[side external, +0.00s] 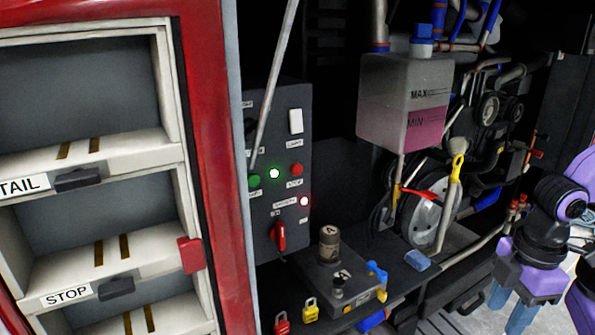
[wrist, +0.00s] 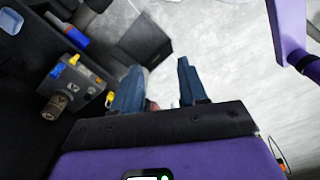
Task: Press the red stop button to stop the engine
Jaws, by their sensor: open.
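The red stop button (side external: 296,169) is on the dark control panel (side external: 290,120), to the right of a lit light and a green button (side external: 254,181). Nothing touches it. My gripper (side external: 512,310) is at the lower right of the side view, well apart from the panel. In the wrist view my gripper (wrist: 157,85) is open and empty, its two blue-grey fingers spread over the pale floor. The panel's buttons do not show in the wrist view.
A grey box (side external: 340,280) with a knob stands below the panel; it also shows in the wrist view (wrist: 75,85). Padlocks (side external: 311,309) sit near it. A coolant tank (side external: 405,100), hoses and a reel lie between panel and arm. A thin rod (side external: 274,80) crosses the panel's upper part.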

